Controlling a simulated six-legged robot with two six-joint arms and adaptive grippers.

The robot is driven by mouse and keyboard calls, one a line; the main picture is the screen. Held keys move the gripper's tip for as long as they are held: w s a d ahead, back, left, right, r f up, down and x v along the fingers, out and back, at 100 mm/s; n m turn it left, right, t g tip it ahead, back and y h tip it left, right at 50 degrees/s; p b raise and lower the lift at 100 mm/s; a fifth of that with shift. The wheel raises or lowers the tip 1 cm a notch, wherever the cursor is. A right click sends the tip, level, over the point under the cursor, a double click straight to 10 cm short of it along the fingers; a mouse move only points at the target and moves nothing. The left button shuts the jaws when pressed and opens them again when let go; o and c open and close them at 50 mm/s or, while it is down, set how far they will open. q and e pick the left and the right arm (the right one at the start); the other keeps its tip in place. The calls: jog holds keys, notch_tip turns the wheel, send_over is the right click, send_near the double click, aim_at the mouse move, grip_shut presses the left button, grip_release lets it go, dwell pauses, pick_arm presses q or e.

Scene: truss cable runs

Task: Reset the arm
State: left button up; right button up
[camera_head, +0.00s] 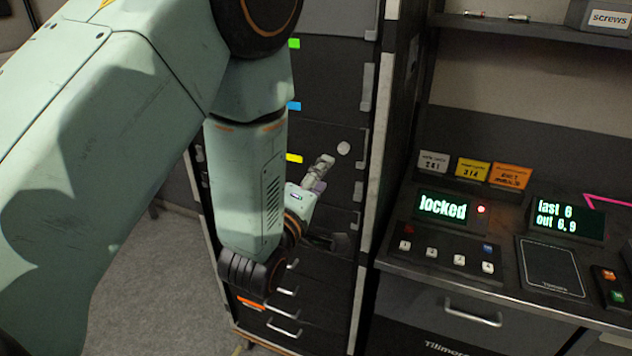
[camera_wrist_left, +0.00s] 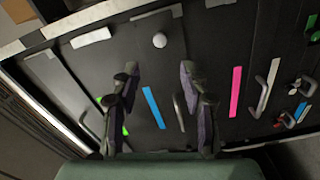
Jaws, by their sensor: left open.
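My left arm comes in from the left of the head view, large and pale green, and bends down in front of a dark drawer cabinet (camera_head: 328,40). My left gripper (camera_head: 320,168) is partly hidden by its own wrist and reaches toward the cabinet front, near a round pale knob (camera_head: 343,148). In the left wrist view the two fingers of the left gripper (camera_wrist_left: 160,88) stand apart with nothing between them. The cabinet front lies beyond them, with the round knob (camera_wrist_left: 159,40) above the gap. My right gripper is in neither view.
A console with a green "locked" display (camera_head: 443,207), a second display (camera_head: 567,219) and buttons stands right of the cabinet. A shelf with a "screws" box (camera_head: 608,18) is above it. Lower drawers have handles (camera_head: 284,328). Open grey floor (camera_head: 150,285) lies at lower left.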

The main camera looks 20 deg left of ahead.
pick_arm(q)
jog(key=shift+s, duration=0.6)
jog(key=shift+s, duration=0.1)
